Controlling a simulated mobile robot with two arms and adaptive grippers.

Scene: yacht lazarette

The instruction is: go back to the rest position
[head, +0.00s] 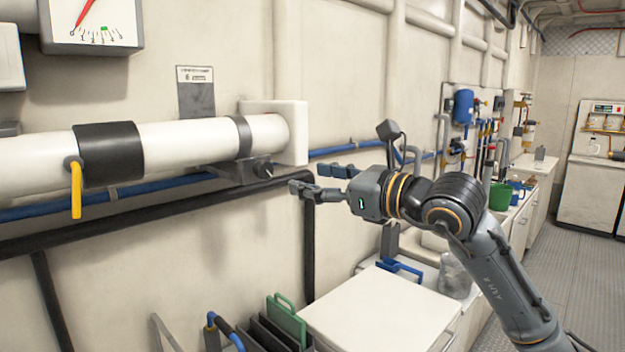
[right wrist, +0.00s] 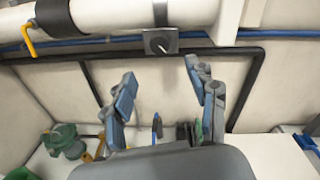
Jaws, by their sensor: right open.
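My right gripper (head: 305,180) is open and empty, held out in front of the wall, with its fingers pointing left in the head view. In the right wrist view its two fingers (right wrist: 160,98) stand apart with nothing between them. A thick white pipe (head: 190,142) with a black band and a yellow lever (head: 76,188) runs along the wall to the left of the gripper. A small dark bracket with a knob (head: 262,170) sits under the pipe, left of the fingertips. My left gripper does not show in either view.
A white counter (head: 375,312) lies below the right arm, with a green-handled item (head: 287,315) in a dark rack beside it. A blue handle (head: 400,268) is at its back. A dark pipe (head: 130,228) runs along the wall. Open floor (head: 580,285) lies at the right.

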